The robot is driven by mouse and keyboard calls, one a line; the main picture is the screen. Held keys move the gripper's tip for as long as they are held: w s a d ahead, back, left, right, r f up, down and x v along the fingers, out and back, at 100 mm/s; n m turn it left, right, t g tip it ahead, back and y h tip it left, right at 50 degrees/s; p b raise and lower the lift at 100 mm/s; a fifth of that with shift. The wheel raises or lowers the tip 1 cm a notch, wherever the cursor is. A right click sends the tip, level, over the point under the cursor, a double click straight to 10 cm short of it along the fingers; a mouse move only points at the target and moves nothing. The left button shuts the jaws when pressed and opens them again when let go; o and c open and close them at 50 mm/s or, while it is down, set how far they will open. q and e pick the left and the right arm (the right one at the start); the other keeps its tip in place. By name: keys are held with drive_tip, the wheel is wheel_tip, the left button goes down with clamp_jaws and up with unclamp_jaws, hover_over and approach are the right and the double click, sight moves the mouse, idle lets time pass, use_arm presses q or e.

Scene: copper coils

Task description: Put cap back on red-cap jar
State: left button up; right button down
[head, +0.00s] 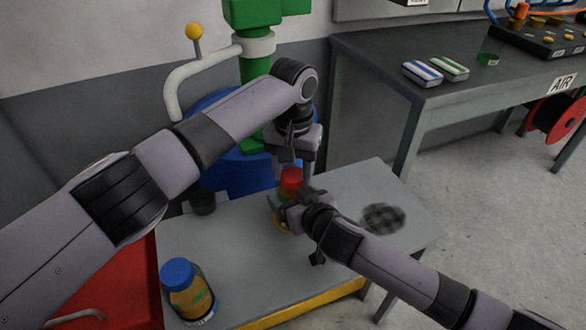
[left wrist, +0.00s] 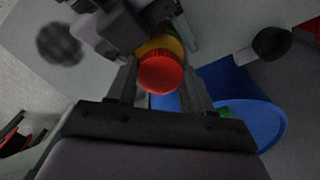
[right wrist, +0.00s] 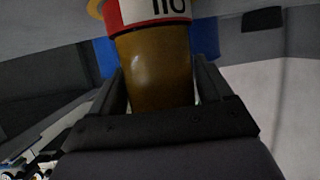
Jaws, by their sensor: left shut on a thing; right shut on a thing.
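The red cap (head: 291,177) is above the table, just under my left gripper (head: 297,158), which comes down from above. In the left wrist view the cap (left wrist: 161,75) sits between the two fingers, which are shut on it. My right gripper (head: 277,204) reaches in from the right, below the cap. In the right wrist view its fingers are shut on an amber jar (right wrist: 155,70) with a red and white label. In the head view the jar is mostly hidden by the right gripper. The cap is over the jar; I cannot tell whether it touches the rim.
A blue-capped amber jar (head: 188,291) stands at the table's front left. A dark checked round patch (head: 383,218) lies at the right on the grey table (head: 345,185). A black cup-like thing (head: 202,200) is at the back left, near a blue drum (head: 235,172). A workbench (head: 380,65) stands behind.

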use_arm(q)
drive_tip(key=o, duration=1.2)
drive_tip(key=shift+c, duration=0.2)
drive_tip(key=shift+r, duration=2.3)
drive_tip(key=shift+c, duration=0.2)
drive_tip(key=shift+r+n, duration=1.7)
